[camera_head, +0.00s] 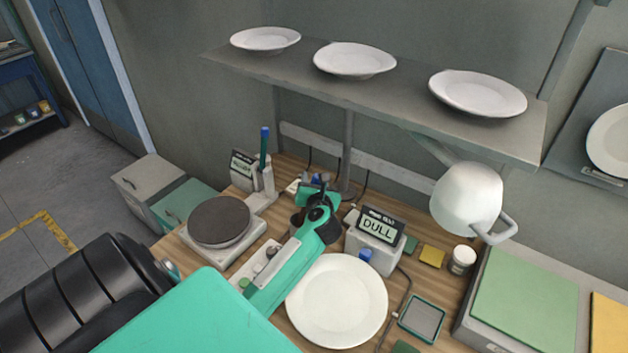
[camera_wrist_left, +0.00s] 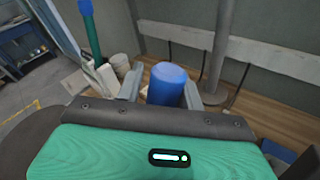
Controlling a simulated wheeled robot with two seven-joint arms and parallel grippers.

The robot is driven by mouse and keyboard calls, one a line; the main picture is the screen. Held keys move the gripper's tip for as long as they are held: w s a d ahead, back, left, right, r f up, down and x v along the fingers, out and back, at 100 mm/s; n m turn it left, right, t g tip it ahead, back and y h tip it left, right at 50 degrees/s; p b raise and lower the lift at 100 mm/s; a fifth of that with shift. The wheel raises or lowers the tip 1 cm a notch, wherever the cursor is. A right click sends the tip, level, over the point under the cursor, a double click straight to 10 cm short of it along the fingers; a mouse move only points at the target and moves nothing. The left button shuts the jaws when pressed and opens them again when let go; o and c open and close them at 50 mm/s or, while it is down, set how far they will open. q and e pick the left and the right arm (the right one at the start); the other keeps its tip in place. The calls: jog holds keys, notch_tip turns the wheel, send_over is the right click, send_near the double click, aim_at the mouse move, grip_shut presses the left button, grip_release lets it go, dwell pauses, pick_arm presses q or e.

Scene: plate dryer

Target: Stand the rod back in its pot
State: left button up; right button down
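My left gripper (camera_head: 316,207) reaches over the middle of the bench. In the left wrist view a blue cylinder (camera_wrist_left: 167,85) lies between its grey fingers (camera_wrist_left: 165,92). Whether the fingers press on it is unclear, and its lower part is hidden. A rod (camera_head: 265,147) with a blue top and green shaft stands near the back left of the bench, apart from the gripper. This rod also shows in the left wrist view (camera_wrist_left: 90,32). A small pale cup-like thing (camera_wrist_left: 121,66) is near its foot; I cannot tell whether it is the pot. My right gripper is out of view.
A round dark plate on a scale (camera_head: 220,221) is left of my gripper. A DULL display box (camera_head: 377,242) and a white plate (camera_head: 337,302) are right of it. A shelf (camera_head: 400,97) with white plates and a white lamp (camera_head: 465,198) overhang the back.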

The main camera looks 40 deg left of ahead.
pick_arm(q)
jog(key=shift+o, duration=0.9)
jog(key=shift+r, duration=0.3)
jog(key=shift+r+p, duration=0.5)
jog(key=shift+r, duration=0.05)
jog(key=b+v, duration=0.4)
jog(key=v, duration=0.8)
jog(key=shift+f, duration=0.25)
